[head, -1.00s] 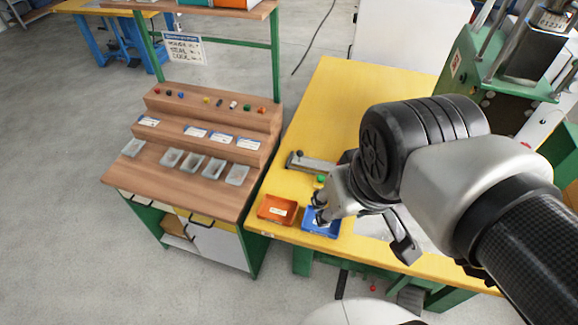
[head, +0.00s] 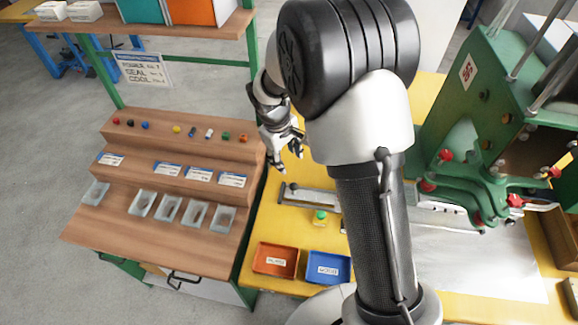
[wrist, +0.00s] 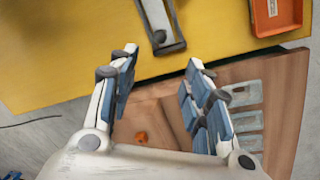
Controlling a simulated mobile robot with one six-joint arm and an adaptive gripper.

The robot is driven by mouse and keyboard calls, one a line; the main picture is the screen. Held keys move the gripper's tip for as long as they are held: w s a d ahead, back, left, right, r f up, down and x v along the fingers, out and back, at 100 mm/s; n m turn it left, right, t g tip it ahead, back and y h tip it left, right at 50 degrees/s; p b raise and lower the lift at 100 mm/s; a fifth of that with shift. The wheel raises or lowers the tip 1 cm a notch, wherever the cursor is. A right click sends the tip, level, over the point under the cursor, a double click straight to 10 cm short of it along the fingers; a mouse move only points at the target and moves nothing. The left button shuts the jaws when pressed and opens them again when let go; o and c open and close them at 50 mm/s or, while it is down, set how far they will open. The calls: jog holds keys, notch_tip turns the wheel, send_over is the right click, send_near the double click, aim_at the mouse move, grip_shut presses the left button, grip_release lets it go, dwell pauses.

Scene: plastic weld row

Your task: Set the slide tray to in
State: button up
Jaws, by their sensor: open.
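A narrow grey metal slide (head: 312,197), which looks like the slide tray, lies on the yellow table just behind the orange and blue trays. A dark round knob (head: 294,187) stands at its left end, and my arm hides its right end. In the wrist view the slide (wrist: 172,24) shows at the top, with the knob (wrist: 158,37) near its closer end. My gripper (head: 288,156) is open and empty, above and behind the knob end in the head view. Its spread fingers (wrist: 162,57) point toward the knob in the wrist view, apart from it.
A small green button (head: 320,216) sits in front of the slide. An orange tray (head: 276,261) and a blue tray (head: 328,268) lie nearer. A wooden stepped bench (head: 165,225) with several small dishes stands left. A green press (head: 495,125) stands right.

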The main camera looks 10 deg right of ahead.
aim_at(294, 185)
jog(key=d+f+b, duration=0.1)
jog(key=f, duration=0.5)
jog(key=w+f+b, duration=0.1)
jog(key=f+b, duration=0.1)
jog(key=f, duration=0.4)
jog(key=w+d+f+b, duration=0.1)
jog(key=f+b, duration=0.1)
jog(key=f, duration=0.4)
jog(key=shift+w+d+f, duration=0.1)
jog(key=shift+w+d, duration=0.05)
jog(key=shift+d, duration=0.2)
jog(key=shift+c, duration=0.4)
grip_shut()
